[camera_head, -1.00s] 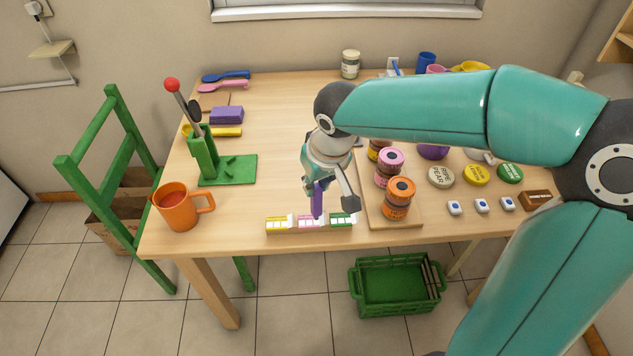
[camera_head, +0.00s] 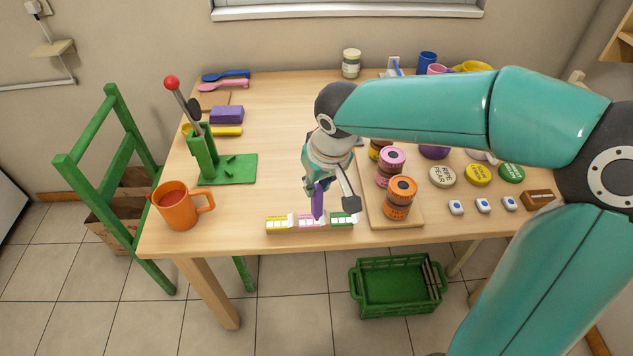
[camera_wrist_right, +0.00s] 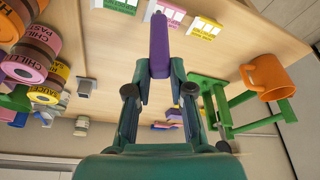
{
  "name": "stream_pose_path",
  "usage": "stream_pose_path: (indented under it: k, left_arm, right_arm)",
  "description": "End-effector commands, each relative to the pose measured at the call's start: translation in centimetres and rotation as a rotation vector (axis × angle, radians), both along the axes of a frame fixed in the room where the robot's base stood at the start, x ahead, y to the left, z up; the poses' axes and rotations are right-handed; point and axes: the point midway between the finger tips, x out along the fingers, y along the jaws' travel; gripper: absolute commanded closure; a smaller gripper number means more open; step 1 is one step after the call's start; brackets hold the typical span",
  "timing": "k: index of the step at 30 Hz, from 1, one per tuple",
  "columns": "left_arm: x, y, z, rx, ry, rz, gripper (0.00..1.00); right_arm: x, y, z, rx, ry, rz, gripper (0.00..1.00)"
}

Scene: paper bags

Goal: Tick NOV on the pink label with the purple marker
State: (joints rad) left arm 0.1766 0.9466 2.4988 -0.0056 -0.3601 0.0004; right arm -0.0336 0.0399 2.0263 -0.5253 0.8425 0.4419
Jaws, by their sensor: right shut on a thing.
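My right gripper (camera_head: 325,193) is shut on the purple marker (camera_head: 317,204) and holds it tip down over the pink label. In the right wrist view the marker (camera_wrist_right: 159,45) stands out from between the fingers (camera_wrist_right: 160,72). My left gripper is out of view.
A wooden board (camera_head: 376,211) with stacked jars, among them an orange-lidded jar (camera_head: 400,197), stands just right of the labels. An orange mug (camera_head: 178,206) and a green lever press (camera_head: 208,160) are at left. The table between mug and labels is clear.

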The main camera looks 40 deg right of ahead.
Motion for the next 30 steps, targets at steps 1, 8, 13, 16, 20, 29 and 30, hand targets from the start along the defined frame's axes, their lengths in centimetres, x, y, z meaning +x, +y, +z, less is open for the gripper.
stream_pose_path:
  k: [1,8,13,16,20,29,30]
  left_arm:
    - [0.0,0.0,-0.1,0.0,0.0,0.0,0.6]
    - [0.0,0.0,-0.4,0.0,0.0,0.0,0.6]
    - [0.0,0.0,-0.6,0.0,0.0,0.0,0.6]
    - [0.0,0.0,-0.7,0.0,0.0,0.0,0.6]
    - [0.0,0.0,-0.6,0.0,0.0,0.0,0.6]
    - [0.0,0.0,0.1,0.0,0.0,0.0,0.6]
    - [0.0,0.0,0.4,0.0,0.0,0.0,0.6]
  right_arm:
    - [0.0,0.0,-0.1,0.0,0.0,0.0,1.0]
    - [0.0,0.0,-0.4,0.0,0.0,0.0,1.0]
    - [0.0,0.0,-0.6,0.0,0.0,0.0,1.0]
    - [0.0,0.0,-0.7,0.0,0.0,0.0,1.0]
    - [0.0,0.0,-0.7,0.0,0.0,0.0,1.0]
    - [0.0,0.0,0.2,0.0,0.0,0.0,1.0]
    - [0.0,0.0,0.5,0.0,0.0,0.0,1.0]
